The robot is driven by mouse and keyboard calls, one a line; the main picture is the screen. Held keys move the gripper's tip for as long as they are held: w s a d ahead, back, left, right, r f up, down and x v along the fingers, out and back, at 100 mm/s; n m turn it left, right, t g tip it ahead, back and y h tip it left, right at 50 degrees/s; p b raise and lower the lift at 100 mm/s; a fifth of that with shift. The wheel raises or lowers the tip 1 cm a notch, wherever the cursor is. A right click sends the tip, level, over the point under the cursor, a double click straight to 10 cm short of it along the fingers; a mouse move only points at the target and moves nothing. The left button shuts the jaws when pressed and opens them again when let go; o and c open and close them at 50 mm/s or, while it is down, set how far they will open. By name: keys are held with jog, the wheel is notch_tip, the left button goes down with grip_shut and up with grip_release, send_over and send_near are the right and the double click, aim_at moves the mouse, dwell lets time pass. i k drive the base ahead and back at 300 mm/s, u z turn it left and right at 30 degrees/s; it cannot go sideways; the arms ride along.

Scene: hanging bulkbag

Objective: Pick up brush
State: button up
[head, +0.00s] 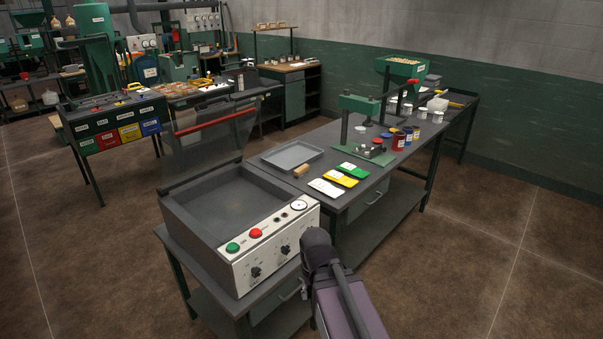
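A small tan, wooden-looking block (301,171) lies on the dark worktable in front of a grey tray; it may be the brush, but it is too small to tell. A yellow-handled item (456,104) lies at the far end of the table and could also be a brush. My arm rises from the bottom edge, in front of the grey machine's right corner. My gripper's fingers do not show.
The grey machine (258,247) with a raised clear lid stands at the near end of the worktable (375,185). Coloured packets (341,178), a green press (362,108) and paint tins (398,141) take up the tabletop. Brown floor (520,240) is free at right.

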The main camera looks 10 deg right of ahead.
aim_at(303, 170)
jog(key=z, duration=0.55)
jog(key=i, duration=1.75)
jog(key=u, duration=0.55)
